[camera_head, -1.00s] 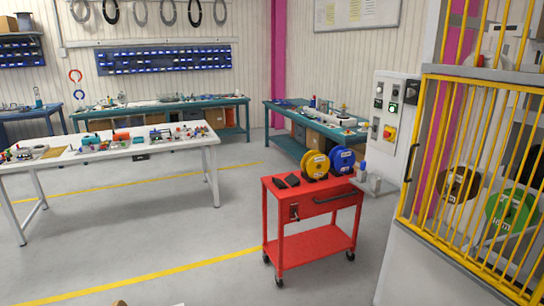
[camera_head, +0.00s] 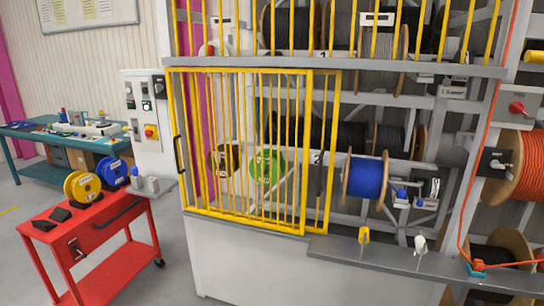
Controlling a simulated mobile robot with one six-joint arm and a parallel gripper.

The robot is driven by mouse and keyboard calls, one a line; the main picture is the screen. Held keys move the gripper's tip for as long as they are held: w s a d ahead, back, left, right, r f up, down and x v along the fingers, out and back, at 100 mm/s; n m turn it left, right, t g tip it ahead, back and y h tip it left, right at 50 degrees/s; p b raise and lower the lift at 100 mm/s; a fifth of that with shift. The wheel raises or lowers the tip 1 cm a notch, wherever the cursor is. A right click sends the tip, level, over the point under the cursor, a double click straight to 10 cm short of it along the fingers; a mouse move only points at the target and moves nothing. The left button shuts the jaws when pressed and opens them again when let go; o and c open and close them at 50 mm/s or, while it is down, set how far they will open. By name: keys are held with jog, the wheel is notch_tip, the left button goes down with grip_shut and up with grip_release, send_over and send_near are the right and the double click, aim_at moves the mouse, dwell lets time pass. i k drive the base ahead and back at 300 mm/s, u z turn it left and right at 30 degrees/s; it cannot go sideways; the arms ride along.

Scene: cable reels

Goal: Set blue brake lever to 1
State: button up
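A blue cable reel (camera_head: 366,179) sits on the rack just right of the yellow cage. Right of it is a small blue-topped part (camera_head: 402,193), which may be the blue brake lever; its setting is too small to read. A small dial-like plate (camera_head: 428,188) stands beside it. Another small blue-topped grey fixture (camera_head: 150,184) is by the red cart, next to a blue spool (camera_head: 112,172). My gripper is not in view.
A yellow barred gate (camera_head: 240,150) covers the left rack, with a green reel (camera_head: 266,167) behind it. A grey ledge (camera_head: 375,255) runs in front, carrying yellow (camera_head: 364,236) and white (camera_head: 420,244) clips. A red cart (camera_head: 95,245) stands left. An orange reel (camera_head: 520,170) is right.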

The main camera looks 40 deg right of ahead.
aim_at(419, 203)
jog(key=z, duration=5.2)
jog(key=i, duration=0.15)
jog(key=u, duration=3.3)
